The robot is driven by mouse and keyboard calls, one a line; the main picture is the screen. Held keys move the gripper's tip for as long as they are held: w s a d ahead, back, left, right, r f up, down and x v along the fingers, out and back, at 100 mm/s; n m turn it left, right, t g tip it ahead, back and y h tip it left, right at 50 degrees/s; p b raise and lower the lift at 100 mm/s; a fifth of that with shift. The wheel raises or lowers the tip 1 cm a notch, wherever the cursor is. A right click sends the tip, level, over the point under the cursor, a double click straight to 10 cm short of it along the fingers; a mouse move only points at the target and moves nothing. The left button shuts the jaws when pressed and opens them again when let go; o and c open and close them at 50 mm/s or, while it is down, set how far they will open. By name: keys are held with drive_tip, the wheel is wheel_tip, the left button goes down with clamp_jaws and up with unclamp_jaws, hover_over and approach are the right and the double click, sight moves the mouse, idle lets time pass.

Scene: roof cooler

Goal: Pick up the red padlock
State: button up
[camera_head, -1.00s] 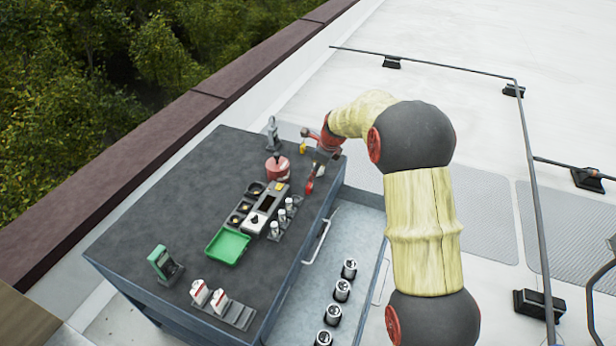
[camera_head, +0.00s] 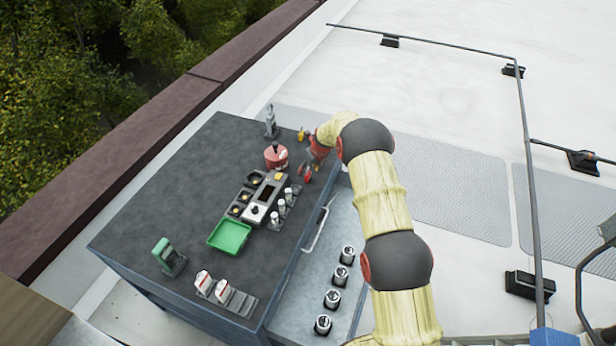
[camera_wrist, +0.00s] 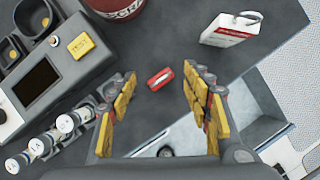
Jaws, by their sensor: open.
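A small red block-like object with a pale label, which looks like the red padlock (camera_wrist: 161,78), lies on the dark grey top in the wrist view. No shackle can be made out on it. My gripper (camera_wrist: 159,72) is open, with its yellow-padded fingers on either side of the padlock in the picture and a gap to each. The height of the fingers above it cannot be told.
A red can (camera_head: 276,158) stands left of my gripper. An open drawer (camera_head: 303,292) holds several cans.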

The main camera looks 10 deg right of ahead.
sight(308, 174)
drive_tip(key=shift+x, duration=1.7)
drive_tip(key=shift+c, duration=0.7)
drive_tip(key=shift+a, duration=0.1)
drive_tip(key=c, duration=1.1)
clamp_jaws()
